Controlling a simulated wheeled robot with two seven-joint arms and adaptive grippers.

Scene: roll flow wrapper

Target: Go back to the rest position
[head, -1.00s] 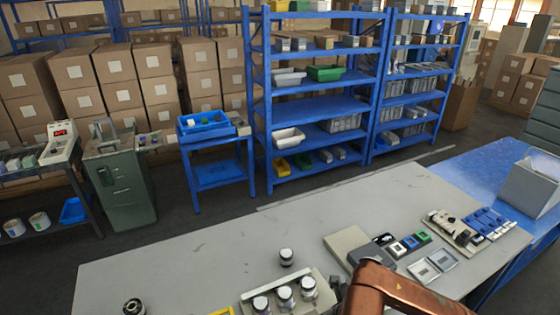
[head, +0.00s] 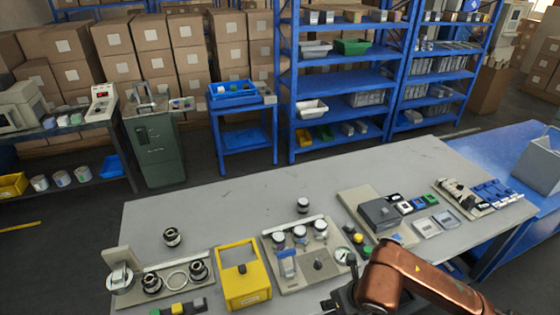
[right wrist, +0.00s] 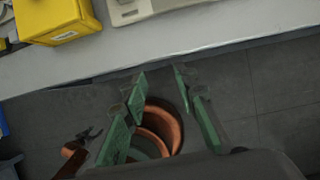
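My right gripper (right wrist: 160,76) shows in the right wrist view with its two green fingers apart and nothing between them. It hangs over the dark floor, just outside the edge of the grey bench (right wrist: 215,40). In the head view my copper right arm comes in at the bottom right, in front of the bench (head: 250,195).
On the bench stand a yellow box (head: 245,280), a plate with several round silver parts (head: 300,270), a fixture with black rollers (head: 170,280) and a grey box (head: 380,213). Blue shelving (head: 345,78) and a blue cart (head: 245,135) stand behind. The bench's back left is clear.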

